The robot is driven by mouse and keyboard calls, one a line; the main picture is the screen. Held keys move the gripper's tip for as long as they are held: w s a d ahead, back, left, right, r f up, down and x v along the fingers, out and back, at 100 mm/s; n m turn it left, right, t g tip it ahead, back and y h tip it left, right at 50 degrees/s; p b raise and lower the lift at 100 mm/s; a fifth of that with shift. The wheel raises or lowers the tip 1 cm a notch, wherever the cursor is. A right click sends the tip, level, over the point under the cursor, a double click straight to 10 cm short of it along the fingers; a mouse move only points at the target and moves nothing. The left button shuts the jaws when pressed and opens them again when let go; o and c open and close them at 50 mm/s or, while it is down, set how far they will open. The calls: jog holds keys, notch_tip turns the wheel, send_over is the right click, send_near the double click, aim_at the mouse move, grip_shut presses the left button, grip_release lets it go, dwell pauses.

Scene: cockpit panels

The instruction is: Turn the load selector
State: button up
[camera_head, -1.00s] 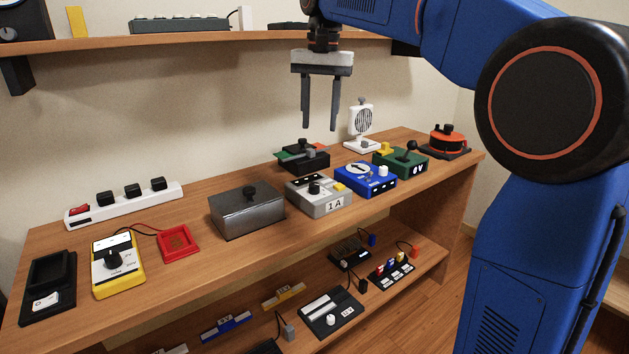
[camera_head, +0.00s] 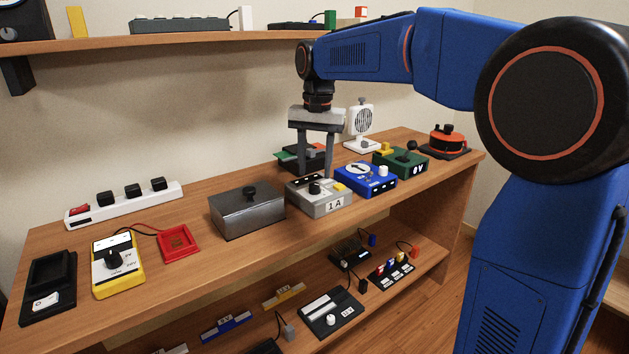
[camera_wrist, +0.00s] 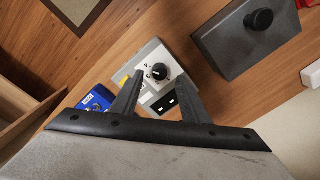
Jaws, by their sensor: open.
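A grey box with a black round knob (camera_head: 315,188) on its top and a "1 A" label on its front stands on the bench; I take this to be the load selector (camera_head: 330,206). My gripper (camera_head: 316,174) points down above it, fingers apart and empty. In the wrist view, the box (camera_wrist: 150,56) shows beyond the fingers, with the knob (camera_wrist: 160,72) on a marked white dial, seen between the open fingertips (camera_wrist: 162,78). I cannot tell the exact height left between fingertips and knob.
A dark metal box (camera_head: 247,212) stands close on the left, and a blue device (camera_head: 366,181) close on the right. A black device with a green part (camera_head: 302,158) and a white fan (camera_head: 361,126) stand behind. A shelf (camera_head: 200,42) runs above the bench.

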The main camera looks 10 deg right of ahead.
aim_at(314, 184)
jog(key=shift+a+f, duration=0.1)
jog(key=shift+f, duration=2.1)
grip_shut()
